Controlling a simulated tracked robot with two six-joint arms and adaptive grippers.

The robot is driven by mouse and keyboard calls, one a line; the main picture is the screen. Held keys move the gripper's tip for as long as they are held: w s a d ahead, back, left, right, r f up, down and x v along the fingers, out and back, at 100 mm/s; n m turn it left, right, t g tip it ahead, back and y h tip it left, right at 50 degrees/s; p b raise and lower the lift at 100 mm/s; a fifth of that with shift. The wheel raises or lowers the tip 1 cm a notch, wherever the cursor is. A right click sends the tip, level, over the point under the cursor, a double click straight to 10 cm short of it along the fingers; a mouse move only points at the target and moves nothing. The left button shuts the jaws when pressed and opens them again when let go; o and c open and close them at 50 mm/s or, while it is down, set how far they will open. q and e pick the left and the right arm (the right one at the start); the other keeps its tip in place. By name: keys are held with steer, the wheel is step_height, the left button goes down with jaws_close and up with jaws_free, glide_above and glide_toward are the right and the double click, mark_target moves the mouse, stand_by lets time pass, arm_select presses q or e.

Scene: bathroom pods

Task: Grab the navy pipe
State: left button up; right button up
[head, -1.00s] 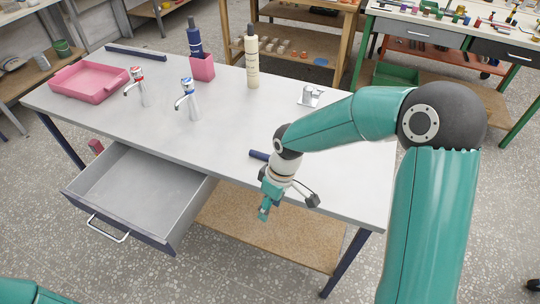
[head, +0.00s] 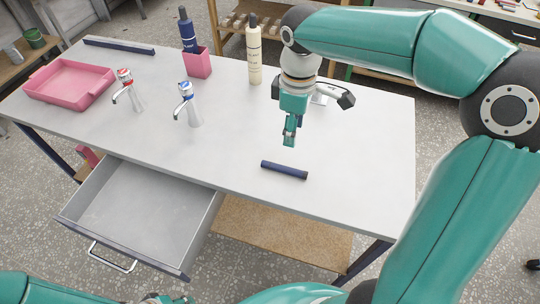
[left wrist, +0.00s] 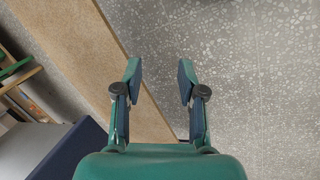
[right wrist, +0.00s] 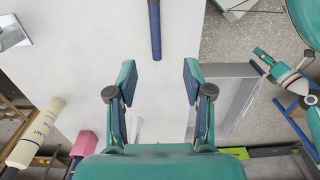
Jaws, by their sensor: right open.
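The navy pipe (head: 284,170) is a short dark blue cylinder lying on the grey table near its front edge. In the right wrist view the pipe (right wrist: 155,32) shows at the top, beyond the fingertips and roughly in line with the gap between them. My right gripper (head: 290,138) hangs above the table, just behind the pipe in the head view and apart from it. Its fingers (right wrist: 158,80) are open and empty. My left gripper (left wrist: 160,78) is open and empty over the floor beside a brown board.
Two taps (head: 128,92) (head: 187,104), a pink tray (head: 70,100), a pink cup (head: 197,64) with a navy bottle (head: 187,30), and a cream bottle (head: 254,55) stand on the table (head: 360,190). An open drawer (head: 150,205) juts out in front. Table space around the pipe is clear.

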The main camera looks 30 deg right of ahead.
glide_above(288, 168)
steer(key=f, duration=1.1)
steer(key=shift+s+a+f, duration=0.15)
steer(key=shift+s+a, duration=0.1)
steer(key=shift+s, duration=0.05)
steer(key=shift+w+d+f+p, duration=0.15)
steer(key=shift+f+p, duration=0.1)
steer(key=shift+f, duration=1.1)
steer(key=shift+w+d+f+p, duration=0.1)
steer(key=shift+w+f+p, duration=0.1)
steer(key=shift+f, duration=1.15)
steer(key=shift+s, duration=0.1)
jaws_close()
